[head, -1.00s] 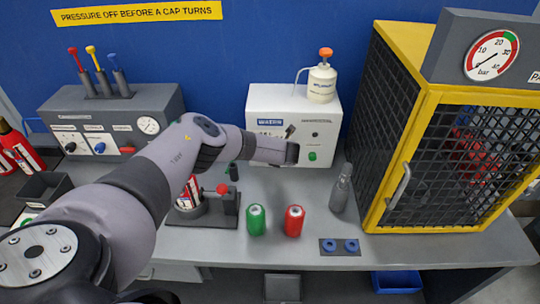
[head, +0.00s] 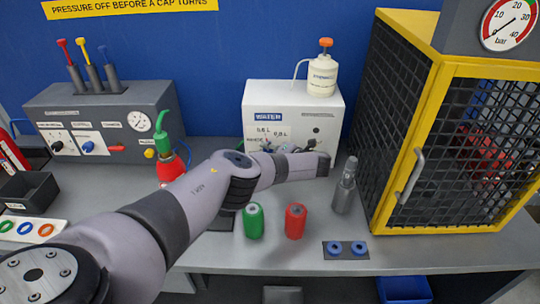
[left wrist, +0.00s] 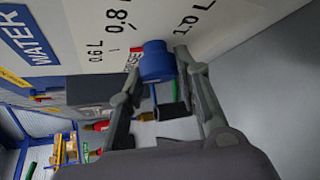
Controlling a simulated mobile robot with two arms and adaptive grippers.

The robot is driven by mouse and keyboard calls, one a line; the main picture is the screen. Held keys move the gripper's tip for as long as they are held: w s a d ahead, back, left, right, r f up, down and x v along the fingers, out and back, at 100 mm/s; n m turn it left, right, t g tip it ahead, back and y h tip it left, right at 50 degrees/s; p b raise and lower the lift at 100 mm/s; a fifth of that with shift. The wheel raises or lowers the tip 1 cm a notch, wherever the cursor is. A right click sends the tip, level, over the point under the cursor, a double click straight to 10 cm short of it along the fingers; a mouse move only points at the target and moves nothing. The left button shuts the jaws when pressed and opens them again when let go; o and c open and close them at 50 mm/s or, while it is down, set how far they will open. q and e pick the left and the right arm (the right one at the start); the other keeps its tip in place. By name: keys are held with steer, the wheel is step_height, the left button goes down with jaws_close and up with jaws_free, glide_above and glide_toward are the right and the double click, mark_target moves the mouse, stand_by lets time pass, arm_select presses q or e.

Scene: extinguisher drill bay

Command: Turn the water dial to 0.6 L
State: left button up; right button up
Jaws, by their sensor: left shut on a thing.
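The blue water dial (left wrist: 157,62) sits on the white front of the water box (head: 330,108). In the left wrist view, the printed marks 0.6 L, 0.8 L and 1.0 L stand around it. A small red mark shows at its edge, but I cannot tell which value the dial is set to. My left gripper (left wrist: 160,70) is shut on the dial, one finger on each side. In the head view my own arm hides most of the dial and fingers.
A green cylinder (head: 253,222) and a red cylinder (head: 295,222) stand in front of the box. A grey bottle (head: 345,188) stands to the right, beside the yellow-framed cage (head: 372,150). A grey control panel (head: 100,120) is at the left.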

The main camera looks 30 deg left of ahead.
stand_by(0.3)
arm_select(q)
steer(key=o, duration=1.1)
steer(key=shift+o, duration=0.2)
steer(key=v, duration=1.2)
steer(key=shift+f, duration=0.1)
